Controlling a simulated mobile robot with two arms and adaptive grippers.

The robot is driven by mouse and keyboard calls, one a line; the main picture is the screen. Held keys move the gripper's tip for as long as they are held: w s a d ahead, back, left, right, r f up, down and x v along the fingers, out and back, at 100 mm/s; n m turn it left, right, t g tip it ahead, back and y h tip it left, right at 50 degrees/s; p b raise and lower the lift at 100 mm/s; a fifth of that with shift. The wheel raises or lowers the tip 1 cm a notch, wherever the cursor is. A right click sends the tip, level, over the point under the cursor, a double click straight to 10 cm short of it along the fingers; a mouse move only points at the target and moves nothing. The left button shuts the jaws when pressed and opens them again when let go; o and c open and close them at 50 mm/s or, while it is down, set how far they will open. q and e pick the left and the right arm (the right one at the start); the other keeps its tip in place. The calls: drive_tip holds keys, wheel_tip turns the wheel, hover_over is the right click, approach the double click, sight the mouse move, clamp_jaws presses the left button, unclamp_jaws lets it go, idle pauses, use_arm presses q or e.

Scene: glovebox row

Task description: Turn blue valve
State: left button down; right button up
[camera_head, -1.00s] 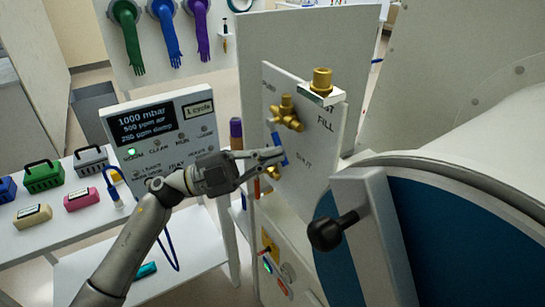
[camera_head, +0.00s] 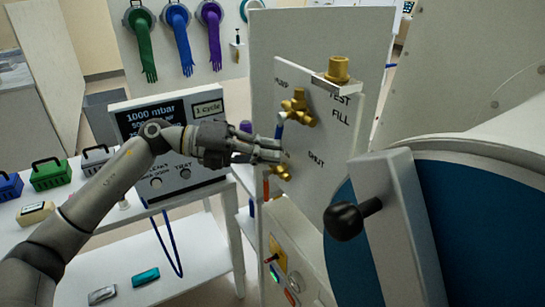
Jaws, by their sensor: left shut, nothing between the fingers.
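The blue valve handle (camera_head: 280,130) hangs below the brass valve fittings (camera_head: 298,108) on the white panel. Its upper part shows and its lower part is hidden by my left gripper. My left gripper (camera_head: 276,150) is shut, with nothing seen between its fingers. Its fingertips are at the lower end of the blue handle, in front of the panel. I cannot tell whether they touch it. The panel carries the labels TEST, FILL and a partly readable one lower down. My right gripper is out of view.
A display box (camera_head: 212,105) stands behind my left arm. A large round blue door with a black knob (camera_head: 344,220) fills the right. A lower brass fitting (camera_head: 282,171) sits just under the gripper. Small crates (camera_head: 50,174) stand on the white table at left.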

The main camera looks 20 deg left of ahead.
use_arm(q)
drive_tip(key=w+a+r+m+t+y, duration=0.2)
drive_tip(key=w+a+r+m+y, duration=0.2)
drive_tip(key=m+y, duration=0.3)
drive_tip(key=shift+a+r+m+t, duration=0.15)
drive_tip(key=shift+a+m+t, duration=0.15)
drive_tip(key=shift+a+m, duration=0.35)
drive_tip(key=shift+w+r, duration=0.1)
idle(0.8)
